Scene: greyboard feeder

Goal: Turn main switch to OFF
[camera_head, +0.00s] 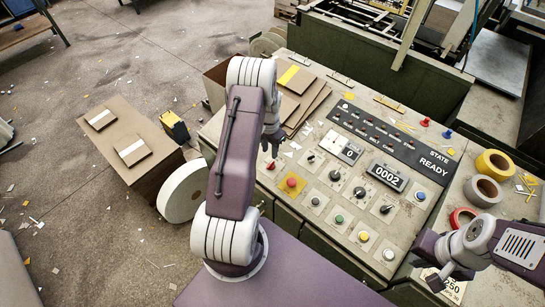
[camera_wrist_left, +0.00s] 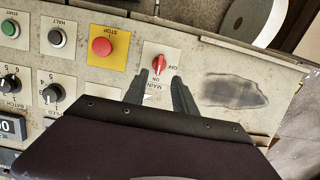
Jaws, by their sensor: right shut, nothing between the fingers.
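The main switch is a red rotary knob (camera_wrist_left: 159,64) on a pale plate marked MAIN, ON and OFF, seen upside down in the left wrist view. Its handle lies up and down in that picture, in line with the ON mark. In the head view the knob (camera_head: 271,165) shows small just below my left gripper (camera_head: 270,147). In the left wrist view my left gripper (camera_wrist_left: 159,77) is open, with fingers apart on either side of the knob's lower end; contact cannot be told. My right gripper (camera_head: 437,283) is shut and empty at the lower right.
A red STOP button (camera_wrist_left: 102,47) on a yellow plate sits beside the switch. The control panel (camera_head: 330,245) carries several more buttons and dials. Tape rolls (camera_head: 481,191) lie at the panel's right. Cardboard sheets (camera_head: 318,101) lie behind my left arm.

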